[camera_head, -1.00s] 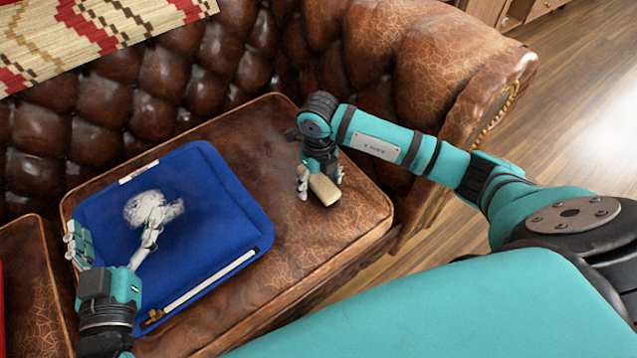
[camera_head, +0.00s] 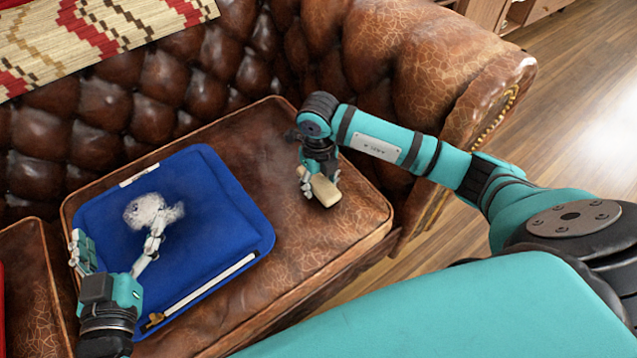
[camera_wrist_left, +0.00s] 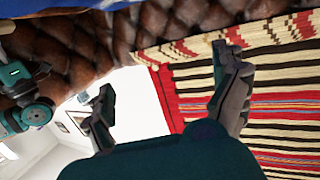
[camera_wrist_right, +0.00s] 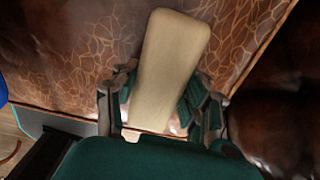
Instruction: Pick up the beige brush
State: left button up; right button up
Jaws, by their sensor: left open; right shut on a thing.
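The beige brush (camera_head: 324,190) is on the brown leather seat cushion, right of the blue cushion. My right gripper (camera_head: 320,188) is shut on it, and the brush sticks out from between the fingers. In the right wrist view the brush (camera_wrist_right: 172,68) is a smooth, flat beige block between the fingers of my right gripper (camera_wrist_right: 160,104). I cannot tell whether it still touches the leather. My left gripper (camera_head: 114,250) is open and empty over the left part of the blue cushion. Its spread fingers also show in the left wrist view (camera_wrist_left: 166,78).
The blue cushion (camera_head: 215,220) lies on the seat with a pale fluffy clump (camera_head: 150,210) and a white strip along its front edge. The tufted sofa back (camera_head: 150,110) and rolled armrest (camera_head: 450,70) bound the seat. A patterned blanket (camera_head: 90,30) hangs at upper left.

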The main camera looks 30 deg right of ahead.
aim_at(147, 304)
pick_arm(q)
jog(key=s+a+f+g, duration=0.1)
jog(key=f+g, duration=0.1)
jog(key=s+f+g+y+p, duration=0.1)
jog(key=s+f+g, duration=0.1)
jog(key=f, duration=0.1)
jog(key=s+a+f+g+y+p, duration=0.1)
jog(key=s+f+g, duration=0.1)
jog(key=f, duration=0.1)
jog(key=shift+a+f, duration=0.2)
jog(key=shift+a, duration=0.1)
pick_arm(e)
notch_tip(147, 304, up, 8)
jog(key=shift+r, duration=0.1)
pick_arm(q)
jog(key=shift+s+a+f+g, duration=0.25)
jog(key=shift+s+f+g, duration=0.25)
jog(key=shift+s+f, duration=0.15)
pick_arm(e)
jog(key=shift+r, duration=0.5)
